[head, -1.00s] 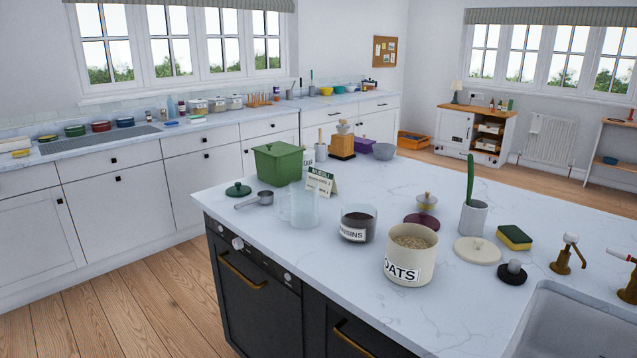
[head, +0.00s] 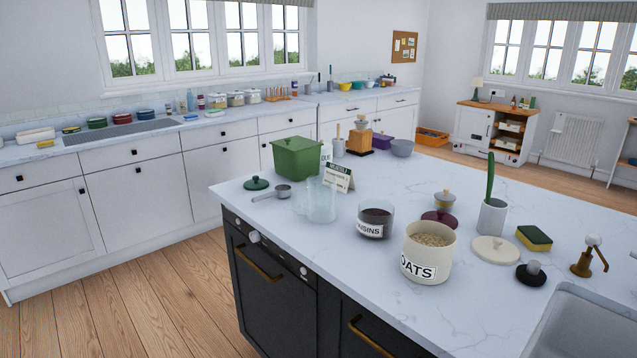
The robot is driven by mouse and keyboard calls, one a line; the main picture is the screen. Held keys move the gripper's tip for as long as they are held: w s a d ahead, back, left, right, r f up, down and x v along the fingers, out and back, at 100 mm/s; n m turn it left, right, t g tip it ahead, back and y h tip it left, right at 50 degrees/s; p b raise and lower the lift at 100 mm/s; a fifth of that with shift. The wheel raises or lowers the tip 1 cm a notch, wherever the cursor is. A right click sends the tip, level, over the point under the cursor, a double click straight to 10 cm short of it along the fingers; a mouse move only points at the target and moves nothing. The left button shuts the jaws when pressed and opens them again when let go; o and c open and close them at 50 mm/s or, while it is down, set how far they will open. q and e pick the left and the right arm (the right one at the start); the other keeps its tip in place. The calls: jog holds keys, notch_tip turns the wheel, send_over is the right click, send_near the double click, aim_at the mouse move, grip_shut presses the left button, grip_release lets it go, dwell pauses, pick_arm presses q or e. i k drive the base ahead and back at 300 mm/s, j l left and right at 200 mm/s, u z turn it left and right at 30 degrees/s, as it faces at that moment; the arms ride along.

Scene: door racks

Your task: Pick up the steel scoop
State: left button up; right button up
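The steel scoop (head: 283,191) lies on the white marble island top (head: 420,305) near its left edge. Its round cup is to the right and its handle points left toward the edge. A clear glass jug (head: 321,203) stands just right of it, and a dark green lid (head: 256,184) lies just left of it. Neither of my grippers shows in the head view.
A green lidded box (head: 297,158) stands behind the scoop, with a small sign (head: 339,178) to its right. A raisins jar (head: 374,220) and an oats jar (head: 427,252) stand toward the front. Wooden floor left of the island is clear.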

aim_at(283, 192)
jog(key=i+j+z, duration=0.25)
jog(key=i, duration=0.2)
jog(key=i+j+z, duration=0.25)
jog(key=i+j, duration=0.15)
jog(key=i, duration=0.05)
